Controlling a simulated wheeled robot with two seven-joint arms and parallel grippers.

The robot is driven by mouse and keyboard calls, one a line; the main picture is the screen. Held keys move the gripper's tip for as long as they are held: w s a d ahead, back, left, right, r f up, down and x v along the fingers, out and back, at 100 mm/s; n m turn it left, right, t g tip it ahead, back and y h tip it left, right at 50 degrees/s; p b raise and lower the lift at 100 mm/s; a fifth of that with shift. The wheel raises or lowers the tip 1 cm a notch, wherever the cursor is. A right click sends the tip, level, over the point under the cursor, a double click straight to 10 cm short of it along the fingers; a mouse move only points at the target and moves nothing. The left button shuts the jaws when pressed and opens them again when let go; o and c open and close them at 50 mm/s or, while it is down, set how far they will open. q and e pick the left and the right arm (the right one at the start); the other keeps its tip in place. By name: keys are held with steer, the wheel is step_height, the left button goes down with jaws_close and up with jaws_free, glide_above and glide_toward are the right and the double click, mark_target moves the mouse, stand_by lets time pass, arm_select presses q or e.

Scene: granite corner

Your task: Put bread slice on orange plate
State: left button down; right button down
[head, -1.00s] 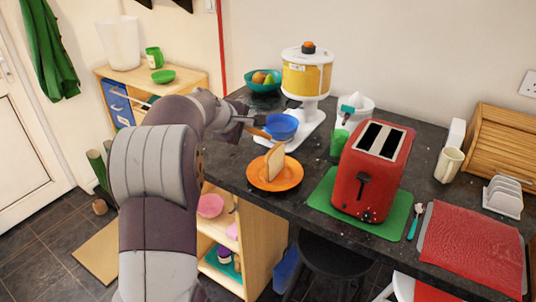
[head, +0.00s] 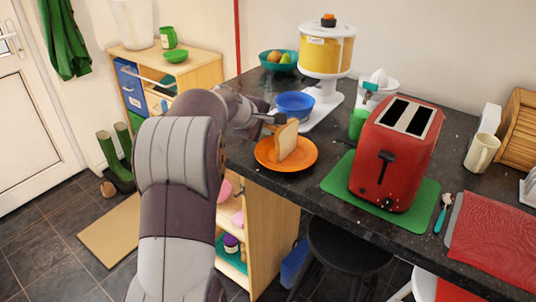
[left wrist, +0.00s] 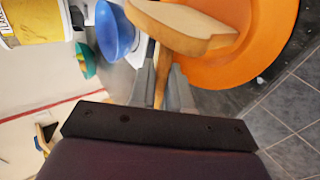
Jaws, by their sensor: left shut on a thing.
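The bread slice (head: 287,139) stands on edge, slightly tilted, on the orange plate (head: 303,157) on the dark counter. In the left wrist view the slice (left wrist: 190,25) shows at the top, over the plate (left wrist: 250,70). My left gripper (head: 268,119) is just left of the slice's upper part. In the left wrist view its grey fingers (left wrist: 162,84) are shut on a narrow brown, wooden-looking strip (left wrist: 166,78) that runs toward the slice. I cannot tell whether the strip touches the slice. My right gripper is out of view.
A blue bowl (head: 295,104) and a white-and-yellow appliance (head: 326,55) stand behind the plate. A red toaster (head: 392,160) on a green mat (head: 335,183) stands to the right. The counter's front edge is close to the plate. A black stool (head: 347,243) stands below.

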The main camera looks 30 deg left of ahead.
arm_select(q)
steer(key=shift+w+f, duration=0.1)
steer(key=c, duration=1.2)
jaws_free()
steer(key=shift+c, duration=0.2)
steer(key=p+v, duration=0.1)
steer(key=v, duration=0.7)
steer(key=shift+p, duration=0.3)
step_height(320, 180, up, 8)
steer(key=s+p, duration=0.2)
steer(key=p, duration=0.3)
steer(key=shift+s, duration=0.2)
